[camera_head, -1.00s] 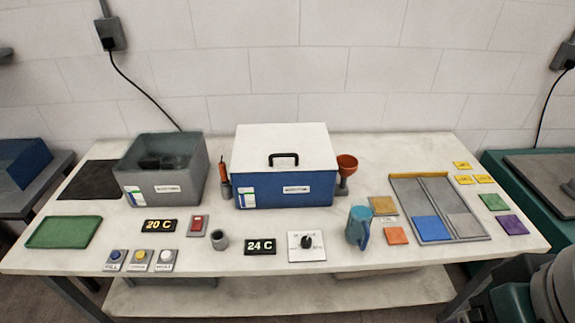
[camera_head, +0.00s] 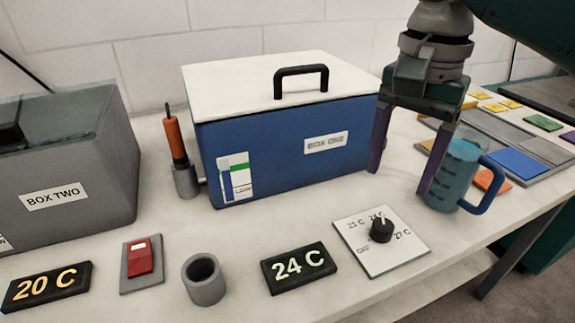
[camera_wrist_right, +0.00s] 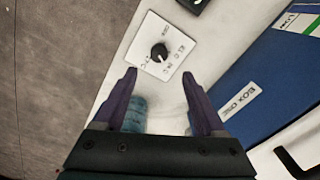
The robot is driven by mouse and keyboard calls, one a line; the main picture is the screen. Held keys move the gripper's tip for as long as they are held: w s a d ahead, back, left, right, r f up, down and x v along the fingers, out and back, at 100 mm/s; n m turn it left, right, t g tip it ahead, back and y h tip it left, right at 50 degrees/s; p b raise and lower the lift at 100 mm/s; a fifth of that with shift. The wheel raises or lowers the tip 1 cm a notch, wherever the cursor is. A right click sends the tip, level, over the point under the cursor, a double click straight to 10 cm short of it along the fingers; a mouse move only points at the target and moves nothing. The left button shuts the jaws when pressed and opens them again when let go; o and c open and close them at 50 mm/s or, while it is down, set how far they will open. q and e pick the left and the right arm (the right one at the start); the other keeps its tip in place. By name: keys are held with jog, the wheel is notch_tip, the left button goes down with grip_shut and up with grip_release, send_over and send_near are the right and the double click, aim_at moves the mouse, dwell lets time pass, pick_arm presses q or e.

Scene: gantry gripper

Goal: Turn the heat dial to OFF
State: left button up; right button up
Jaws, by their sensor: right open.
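The heat dial is a black round knob (camera_head: 381,232) on a white square plate (camera_head: 403,256) lying on the table. Its light pointer mark points up toward the 24 C label; 21 C and 27 C also show. The knob also shows in the right wrist view (camera_wrist_right: 159,51). My right gripper (camera_head: 400,180) is open with purple fingers, above and behind the dial, touching nothing that I can see. In its wrist view the fingertips (camera_wrist_right: 158,75) stand apart, with the knob beyond them. My left gripper is not in view.
A blue mug (camera_head: 457,178) stands close behind the right finger. Blue box one (camera_head: 265,150) with a white lid is left of the gripper. A 24 C display (camera_head: 299,268), a grey cup (camera_head: 204,281) and a red switch (camera_head: 139,262) lie left of the dial.

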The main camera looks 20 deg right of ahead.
aim_at(384, 225)
notch_tip(384, 225, down, 9)
jog(key=b, duration=0.2)
jog(key=shift+d+b, duration=0.15)
jog(key=shift+b, duration=0.15)
jog(key=shift+f, duration=0.55)
grip_shut()
